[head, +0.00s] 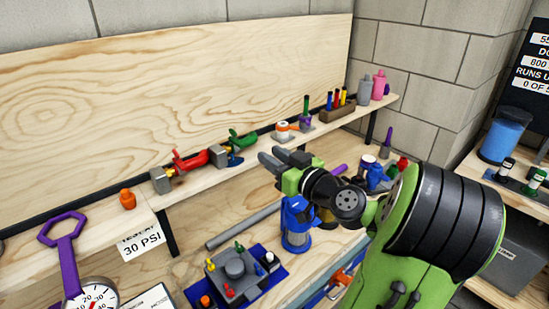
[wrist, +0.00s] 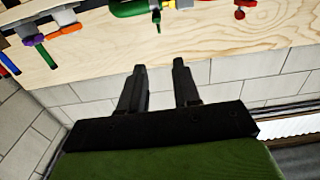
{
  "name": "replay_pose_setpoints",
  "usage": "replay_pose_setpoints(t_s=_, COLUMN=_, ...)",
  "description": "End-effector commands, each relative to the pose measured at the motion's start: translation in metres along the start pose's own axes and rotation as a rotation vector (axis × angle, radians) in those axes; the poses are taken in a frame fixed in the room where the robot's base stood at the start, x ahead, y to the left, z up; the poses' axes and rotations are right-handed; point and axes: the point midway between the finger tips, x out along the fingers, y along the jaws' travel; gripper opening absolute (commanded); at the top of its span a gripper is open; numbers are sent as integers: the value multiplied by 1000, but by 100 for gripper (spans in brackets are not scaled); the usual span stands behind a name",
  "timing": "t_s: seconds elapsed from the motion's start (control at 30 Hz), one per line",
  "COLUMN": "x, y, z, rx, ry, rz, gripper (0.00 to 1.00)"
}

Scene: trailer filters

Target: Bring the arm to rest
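My gripper (head: 270,155) is at the centre of the head view, raised in front of the shelf and above the workbench. In the wrist view my gripper (wrist: 159,66) shows two dark fingers standing apart with nothing between them, so it is open and empty. My green arm comes in from the lower right of the head view and hides part of the bench.
A narrow shelf (head: 186,200) carries a red tool (head: 190,160), a green clamp (head: 242,140), markers and bottles. Below are a blue filter housing (head: 297,228), a grey rod (head: 240,229) and a blue tray (head: 268,283). A purple wrench (head: 66,255) is at left.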

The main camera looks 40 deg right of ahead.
Motion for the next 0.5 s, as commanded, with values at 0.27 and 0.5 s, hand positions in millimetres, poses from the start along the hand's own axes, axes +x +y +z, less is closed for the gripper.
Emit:
replay_pose_setpoints(t_s=0.27, x=0, y=0, z=0, rx=0, ry=0, rz=0, gripper=32)
replay_pose_setpoints(t_s=0.5, x=22, y=-65, z=24, rx=-35, ry=-183, rz=-148, gripper=32)
